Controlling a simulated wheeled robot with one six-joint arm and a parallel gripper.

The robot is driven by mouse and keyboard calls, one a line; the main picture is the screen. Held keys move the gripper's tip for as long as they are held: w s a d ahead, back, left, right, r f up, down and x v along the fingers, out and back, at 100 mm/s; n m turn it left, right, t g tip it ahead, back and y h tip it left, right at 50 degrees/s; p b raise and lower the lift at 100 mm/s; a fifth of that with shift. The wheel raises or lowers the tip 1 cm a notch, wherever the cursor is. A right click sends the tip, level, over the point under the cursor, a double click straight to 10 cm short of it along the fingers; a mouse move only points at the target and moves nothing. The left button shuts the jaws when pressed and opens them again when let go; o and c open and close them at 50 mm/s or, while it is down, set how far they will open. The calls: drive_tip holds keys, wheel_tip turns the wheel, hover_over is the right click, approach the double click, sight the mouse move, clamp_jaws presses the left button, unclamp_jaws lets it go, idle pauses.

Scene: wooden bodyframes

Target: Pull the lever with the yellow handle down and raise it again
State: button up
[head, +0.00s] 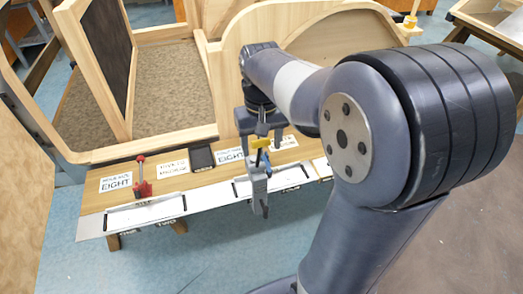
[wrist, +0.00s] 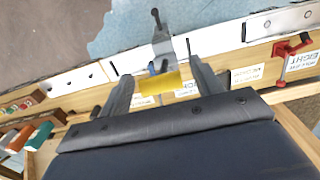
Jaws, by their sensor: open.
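The lever's yellow handle (head: 260,143) shows below my gripper (head: 259,128) in the head view, above a grey metal bracket with a blue part at the board's edge. In the wrist view the yellow handle (wrist: 160,82) lies between the two spread fingers of my gripper (wrist: 160,76). The fingers are open, one on each side of the handle, with visible gaps. My gripper hides part of the lever in the head view. Whether a finger touches the handle cannot be told.
A red-handled lever (head: 142,180) stands to the left on the same wooden board (head: 92,203), among white labels. A black box (head: 201,157) sits between. Wooden frames (head: 150,135) rise behind. Green and orange items (wrist: 40,134) lie at left in the wrist view. Blue floor is free in front.

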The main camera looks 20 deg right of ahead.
sight(259, 156)
drive_tip(key=shift+f, duration=1.45)
drive_tip(key=shift+c, duration=0.3)
clamp_jaws()
